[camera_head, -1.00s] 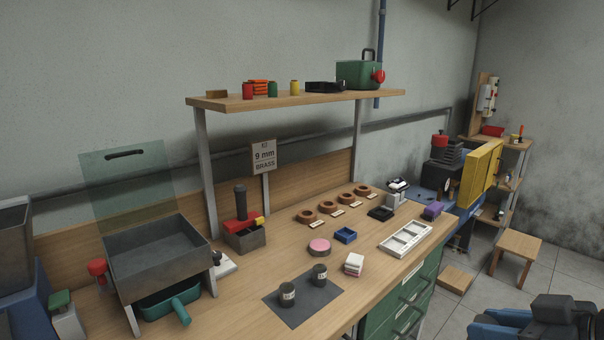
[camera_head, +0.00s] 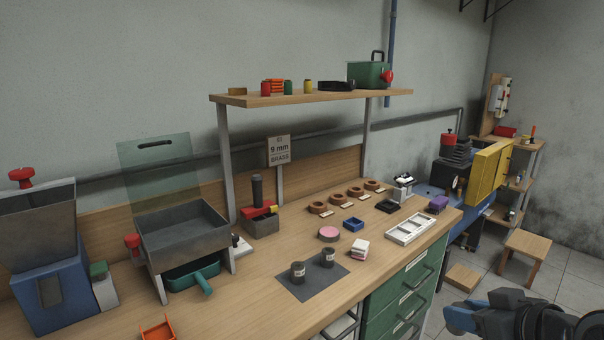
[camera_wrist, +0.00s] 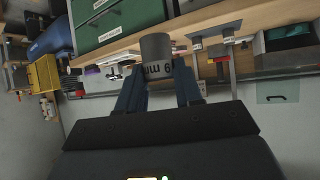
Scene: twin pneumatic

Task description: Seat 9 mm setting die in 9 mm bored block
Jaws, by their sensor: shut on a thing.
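A grey cylinder marked "9 mm", which looks like the setting die (camera_wrist: 156,48), is in my gripper (camera_wrist: 160,84) in the wrist view. The two blue-grey fingers are shut on it from both sides, away from the bench. The held die does not show in the head view, where parts of my arm are at the lower right. A grey block with a red part and a dark upright post (camera_head: 261,224) stands on the bench before a "9 mm BRASS" sign (camera_head: 279,151). I cannot tell whether it is the bored block, as no bore is clear.
Two dark labelled cylinders (camera_head: 298,272) (camera_head: 327,257) stand on a dark mat (camera_head: 311,287). A pink disc (camera_head: 329,233), a blue tray (camera_head: 353,224), a white tray (camera_head: 411,229) and several brown rings lie right of the block. A shelf (camera_head: 300,95) overhangs the back.

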